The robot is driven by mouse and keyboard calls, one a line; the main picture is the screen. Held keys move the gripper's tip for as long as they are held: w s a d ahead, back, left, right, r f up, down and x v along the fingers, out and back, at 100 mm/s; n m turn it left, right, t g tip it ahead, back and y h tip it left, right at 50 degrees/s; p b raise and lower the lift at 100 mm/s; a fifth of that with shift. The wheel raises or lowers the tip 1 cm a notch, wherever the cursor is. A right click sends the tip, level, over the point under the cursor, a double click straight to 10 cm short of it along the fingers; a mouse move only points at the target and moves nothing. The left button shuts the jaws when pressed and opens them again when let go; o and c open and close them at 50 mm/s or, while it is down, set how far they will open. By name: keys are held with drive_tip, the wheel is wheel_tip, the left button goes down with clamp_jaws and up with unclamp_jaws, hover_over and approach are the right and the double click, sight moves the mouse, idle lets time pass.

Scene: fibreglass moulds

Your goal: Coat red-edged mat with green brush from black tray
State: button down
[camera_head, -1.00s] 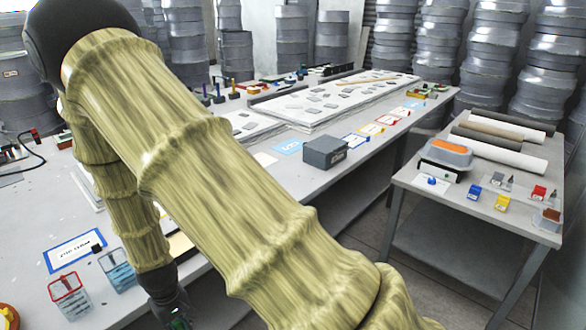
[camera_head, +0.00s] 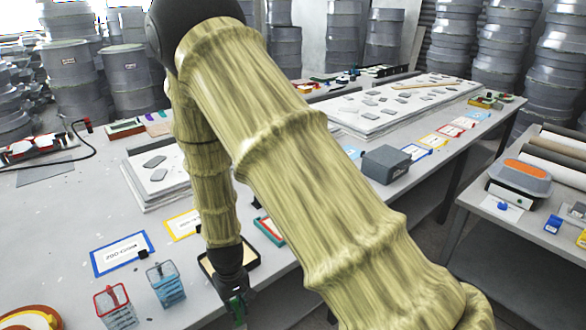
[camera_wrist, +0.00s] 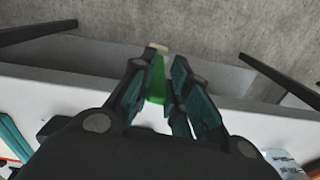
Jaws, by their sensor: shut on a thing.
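My gripper (camera_head: 237,306) hangs at the near table edge, low in the head view. In the wrist view my gripper (camera_wrist: 160,100) is shut on a green brush (camera_wrist: 157,82), whose pale tan end sticks out past the fingertips. A dark-rimmed tray with a cream inside, seemingly the black tray (camera_head: 207,268), lies right behind my wrist and is partly hidden by it. A red-edged card or mat (camera_head: 449,131) lies in the row of colour-edged sheets far along the table; I cannot tell if it is the task's mat.
A blue-edged label (camera_head: 122,252), a red wire holder (camera_head: 115,306) and a blue wire holder (camera_head: 165,283) stand left of my gripper. A grey box (camera_head: 386,164) sits near the front edge. A side table (camera_head: 520,245) stands right across a floor gap.

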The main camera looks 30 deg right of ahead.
wheel_tip(320, 180, up, 15)
drive_tip(key=p, duration=1.4)
drive_tip(key=shift+w, duration=0.25)
